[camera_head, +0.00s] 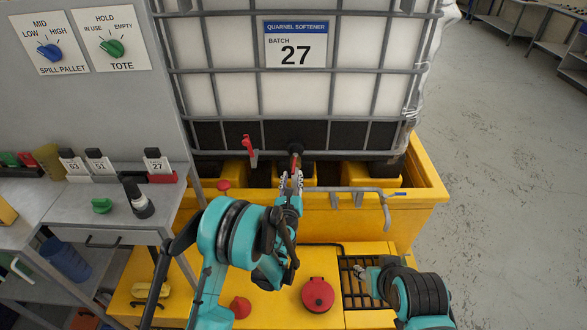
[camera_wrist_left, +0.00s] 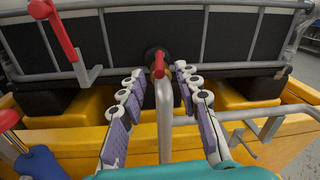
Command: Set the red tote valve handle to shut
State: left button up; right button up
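A red handle (camera_head: 296,149) sits at the round dark outlet low on the front of the white caged tote (camera_head: 350,55). In the left wrist view the red handle (camera_wrist_left: 159,64) points toward the camera, above an upright grey bar (camera_wrist_left: 165,120). My left gripper (camera_head: 291,180) is just in front of it. Its fingers (camera_wrist_left: 159,82) are spread, one on each side of the handle and bar, with visible gaps. A second red lever (camera_head: 247,146) stands on a grey bracket to the left. My right gripper (camera_head: 364,272) is low over a dark grate; its fingers are unclear.
The tote stands in a yellow spill pallet (camera_head: 424,212) with a grey pipe (camera_head: 350,190) along its front. A red knob (camera_head: 318,294) is on the yellow deck below. A grey bench (camera_head: 75,208) and dial panel (camera_head: 110,30) are left. Open floor (camera_head: 500,170) lies right.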

aim_at(295, 159)
pick_arm(q)
jog(key=w, duration=0.3)
jog(key=w+b, duration=0.1)
jog(key=w, duration=0.1)
jog(key=shift+w+d, duration=0.25)
jog(key=shift+w, duration=0.1)
grip_shut()
